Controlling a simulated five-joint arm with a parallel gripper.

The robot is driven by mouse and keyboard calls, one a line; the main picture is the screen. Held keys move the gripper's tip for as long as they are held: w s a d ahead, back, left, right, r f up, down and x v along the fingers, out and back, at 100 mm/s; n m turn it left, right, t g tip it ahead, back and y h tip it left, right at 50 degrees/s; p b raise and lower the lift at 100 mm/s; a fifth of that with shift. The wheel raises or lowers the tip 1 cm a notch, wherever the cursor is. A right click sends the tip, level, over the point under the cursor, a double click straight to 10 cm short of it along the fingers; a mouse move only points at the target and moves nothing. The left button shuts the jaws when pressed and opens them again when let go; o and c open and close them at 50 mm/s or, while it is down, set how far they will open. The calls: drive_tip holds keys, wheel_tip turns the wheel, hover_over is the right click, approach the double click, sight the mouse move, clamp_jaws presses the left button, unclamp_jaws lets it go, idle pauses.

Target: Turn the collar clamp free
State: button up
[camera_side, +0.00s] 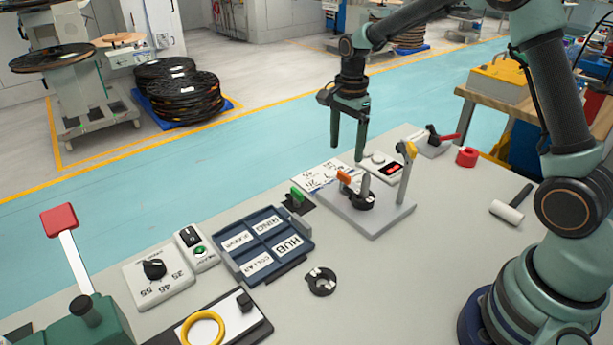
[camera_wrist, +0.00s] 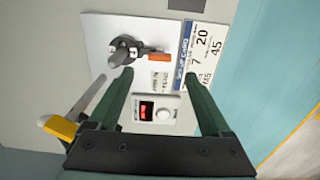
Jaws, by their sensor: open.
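The collar clamp is a black ring with an orange lever (camera_side: 344,177) around a grey upright post on a pale plate (camera_side: 380,224). In the wrist view the black clamp body (camera_wrist: 125,45) sits at upper left, with its orange lever (camera_wrist: 159,57) pointing right. My gripper (camera_side: 347,150) is open and empty, pointing down above and behind the plate in the side view. In the wrist view its two fingers (camera_wrist: 158,74) are spread apart, with the clamp beyond their tips. The lower part of the post is partly hidden by the clamp.
A yellow-topped lever (camera_side: 407,165) stands at the plate's right. A blue labelled tray (camera_side: 300,246) with empty compartments is left. A loose black ring (camera_side: 321,281) lies in front. The right-hand bench is mostly clear.

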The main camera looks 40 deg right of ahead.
sight(344, 174)
wheel_tip(344, 174, down, 7)
drive_tip(key=shift+f, duration=0.15)
drive_tip(key=shift+c, duration=0.3)
clamp_jaws()
